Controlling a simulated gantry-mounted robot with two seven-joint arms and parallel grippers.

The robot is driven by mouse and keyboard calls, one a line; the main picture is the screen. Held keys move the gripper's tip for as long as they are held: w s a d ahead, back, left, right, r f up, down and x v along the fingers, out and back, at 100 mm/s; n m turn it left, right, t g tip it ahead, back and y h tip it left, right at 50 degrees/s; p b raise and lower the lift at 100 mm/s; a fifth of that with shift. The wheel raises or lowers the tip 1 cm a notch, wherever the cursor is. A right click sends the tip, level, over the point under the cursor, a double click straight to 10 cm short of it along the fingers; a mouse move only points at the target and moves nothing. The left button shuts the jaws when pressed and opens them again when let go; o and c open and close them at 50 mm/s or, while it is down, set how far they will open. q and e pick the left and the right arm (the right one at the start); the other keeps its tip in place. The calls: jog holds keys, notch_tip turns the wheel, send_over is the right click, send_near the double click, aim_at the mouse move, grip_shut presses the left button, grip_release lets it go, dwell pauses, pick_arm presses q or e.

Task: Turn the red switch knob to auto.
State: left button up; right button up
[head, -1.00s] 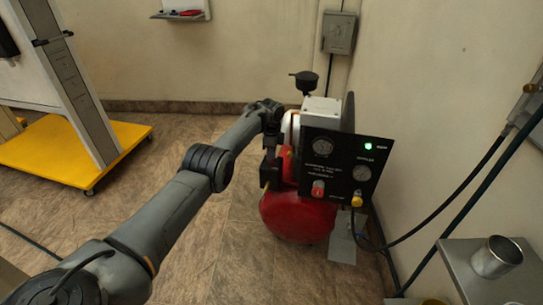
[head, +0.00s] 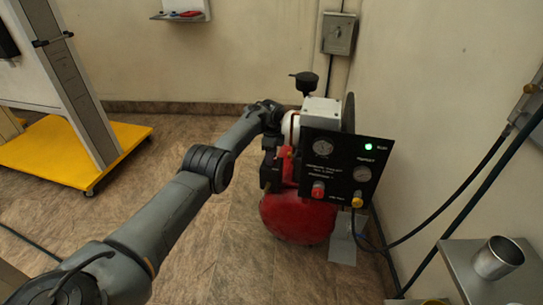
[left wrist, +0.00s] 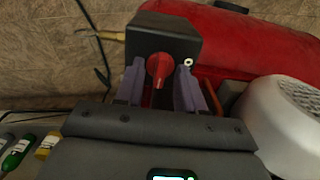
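The red switch knob (left wrist: 159,68) sits on the face of a black switch box (left wrist: 165,33) in the left wrist view. Its narrow handle points toward the bottom of that picture. My left gripper (left wrist: 159,84) has one finger on each side of the knob, with small gaps beside the handle, so it looks open around it. In the head view my left gripper (head: 270,172) is at the left side of the compressor, next to the black control panel (head: 345,168). I cannot make out the auto marking. My right gripper is in neither view.
The red compressor tank (head: 295,215) stands on the floor below the panel. The panel carries gauges, a red knob (head: 318,190), a yellow knob (head: 357,200) and a lit green lamp (head: 369,147). A metal cup (head: 497,258) stands on a grey surface at right. Black hoses run along the wall.

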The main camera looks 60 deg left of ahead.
pick_arm(q)
notch_tip(320, 180, up, 11)
jog(key=p, duration=0.6)
jog(key=shift+p, duration=0.35)
